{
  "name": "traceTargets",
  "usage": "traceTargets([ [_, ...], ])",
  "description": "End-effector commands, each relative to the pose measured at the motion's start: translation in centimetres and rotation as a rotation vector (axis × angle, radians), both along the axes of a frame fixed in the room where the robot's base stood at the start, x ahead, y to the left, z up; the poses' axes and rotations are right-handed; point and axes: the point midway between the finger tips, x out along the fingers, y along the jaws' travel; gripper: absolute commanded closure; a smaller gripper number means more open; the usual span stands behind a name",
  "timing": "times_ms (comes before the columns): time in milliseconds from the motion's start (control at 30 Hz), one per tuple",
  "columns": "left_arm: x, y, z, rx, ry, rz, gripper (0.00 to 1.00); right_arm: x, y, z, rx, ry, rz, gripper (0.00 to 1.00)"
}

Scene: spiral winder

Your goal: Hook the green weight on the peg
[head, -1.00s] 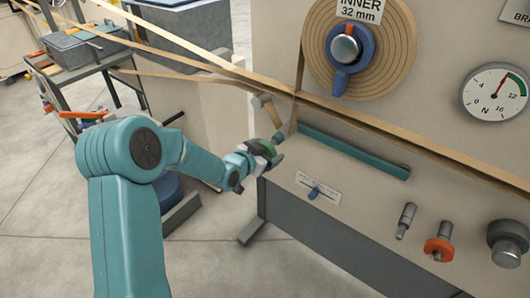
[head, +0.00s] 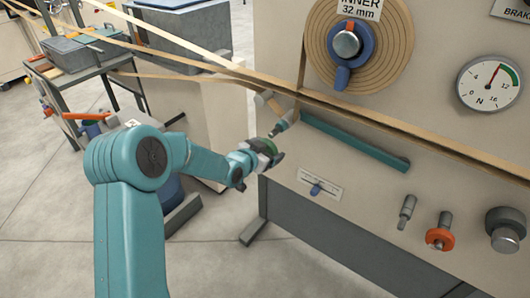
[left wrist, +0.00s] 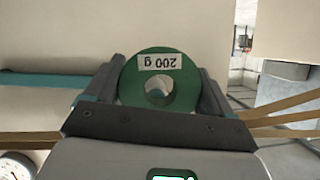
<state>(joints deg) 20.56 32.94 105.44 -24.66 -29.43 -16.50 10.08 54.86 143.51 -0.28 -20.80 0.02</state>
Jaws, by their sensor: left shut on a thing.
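My left gripper (head: 270,158) is shut on the green weight (head: 266,146), close in front of the machine panel. In the left wrist view the green weight (left wrist: 178,62) is a ring labelled 200 g, upside down, with fingers on both sides. My right gripper is not in view.
Tan tape (head: 420,152) runs across the panel above the bar. A roller (head: 264,99) stands just above the gripper.

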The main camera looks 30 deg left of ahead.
Motion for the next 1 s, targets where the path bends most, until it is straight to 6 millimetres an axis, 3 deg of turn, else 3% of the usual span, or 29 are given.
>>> traceTargets([
  [1000,1.2,-0.1,0.1,-0.001,-0.003,0.001,0.92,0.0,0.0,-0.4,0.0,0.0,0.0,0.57],
])
